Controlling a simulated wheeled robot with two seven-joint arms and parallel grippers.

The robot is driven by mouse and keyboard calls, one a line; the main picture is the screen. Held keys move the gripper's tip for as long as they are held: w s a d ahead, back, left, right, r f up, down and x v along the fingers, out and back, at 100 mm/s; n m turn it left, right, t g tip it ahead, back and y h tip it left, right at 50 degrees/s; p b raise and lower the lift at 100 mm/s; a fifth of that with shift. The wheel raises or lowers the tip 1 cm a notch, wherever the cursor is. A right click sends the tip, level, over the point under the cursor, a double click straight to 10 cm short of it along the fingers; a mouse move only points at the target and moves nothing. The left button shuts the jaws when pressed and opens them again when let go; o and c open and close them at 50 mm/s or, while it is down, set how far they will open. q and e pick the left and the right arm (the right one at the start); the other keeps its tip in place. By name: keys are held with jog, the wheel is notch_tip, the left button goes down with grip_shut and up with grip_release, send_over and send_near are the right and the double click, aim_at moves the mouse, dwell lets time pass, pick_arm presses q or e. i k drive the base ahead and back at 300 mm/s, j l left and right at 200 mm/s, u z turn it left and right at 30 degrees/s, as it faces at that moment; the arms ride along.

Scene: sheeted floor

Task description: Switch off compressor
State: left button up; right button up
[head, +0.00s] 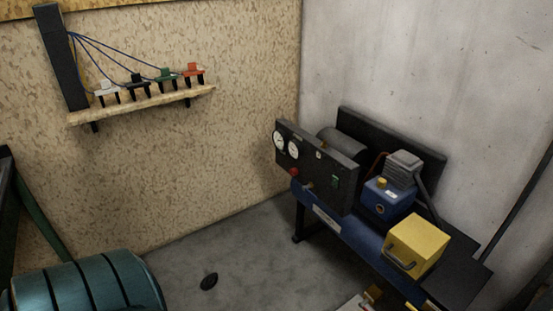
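The compressor (388,198) stands against the grey wall at the right, on a dark blue base with black legs. Its black front panel (318,167) faces left and carries two round white gauges, the nearer one (293,150) beside the other. A red knob (294,173) sits low on the panel, with a brownish fitting (309,185) just right of it. A small green switch (335,181) is at the panel's right end; its position is too small to tell.
A yellow box (416,245) sits at the unit's near end. A wooden shelf (150,102) with several coloured clamps hangs on the chipboard wall. A ribbed teal drum (85,285) is at lower left.

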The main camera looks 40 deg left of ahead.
aim_at(335, 182)
jog(key=u, duration=1.25)
